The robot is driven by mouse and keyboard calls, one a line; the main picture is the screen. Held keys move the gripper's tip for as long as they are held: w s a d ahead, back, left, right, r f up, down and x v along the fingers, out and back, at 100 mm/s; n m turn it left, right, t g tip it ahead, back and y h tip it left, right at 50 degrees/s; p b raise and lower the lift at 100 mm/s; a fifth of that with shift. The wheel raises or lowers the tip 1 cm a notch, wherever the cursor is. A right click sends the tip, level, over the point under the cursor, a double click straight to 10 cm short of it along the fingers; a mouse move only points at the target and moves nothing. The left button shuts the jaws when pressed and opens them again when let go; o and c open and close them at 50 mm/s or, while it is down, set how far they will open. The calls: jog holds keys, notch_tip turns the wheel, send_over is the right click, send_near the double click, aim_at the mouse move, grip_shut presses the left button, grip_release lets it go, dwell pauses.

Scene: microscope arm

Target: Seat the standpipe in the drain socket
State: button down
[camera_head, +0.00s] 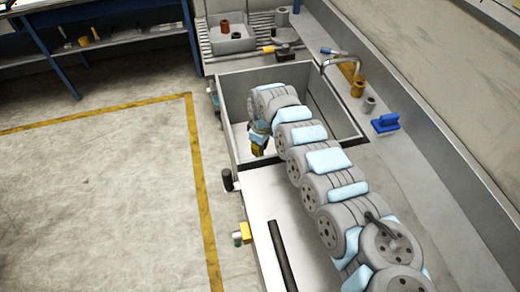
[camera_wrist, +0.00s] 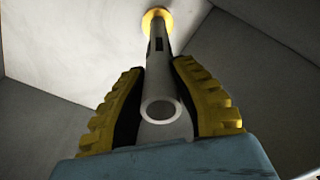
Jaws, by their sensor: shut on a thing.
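The standpipe (camera_wrist: 161,75) is a grey hollow tube in the wrist view. Its open near end faces the camera between the yellow-ribbed fingers. My gripper (camera_wrist: 160,100) is shut on it. The pipe's far end overlaps the round brass drain socket (camera_wrist: 155,13) on the basin floor. I cannot tell whether it is inside the socket or just above it. In the head view my gripper (camera_head: 259,143) points down inside the grey sink basin (camera_head: 235,108). The standpipe and drain socket cannot be made out there, as my arm covers much of the basin.
The basin walls stand close around my gripper. A grey tray (camera_head: 229,41) holding small parts stands behind the basin.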

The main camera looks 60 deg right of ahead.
jog(key=shift+f, duration=0.1)
jog(key=c, duration=1)
grip_release()
jog(key=shift+d, duration=0.1)
jog(key=r, duration=0.4)
jog(key=r+p, duration=0.1)
jog(key=r, duration=0.3)
jog(key=r+p, duration=0.1)
jog(key=r, duration=0.3)
jog(key=shift+s+r, duration=0.1)
jog(key=shift+s, duration=0.2)
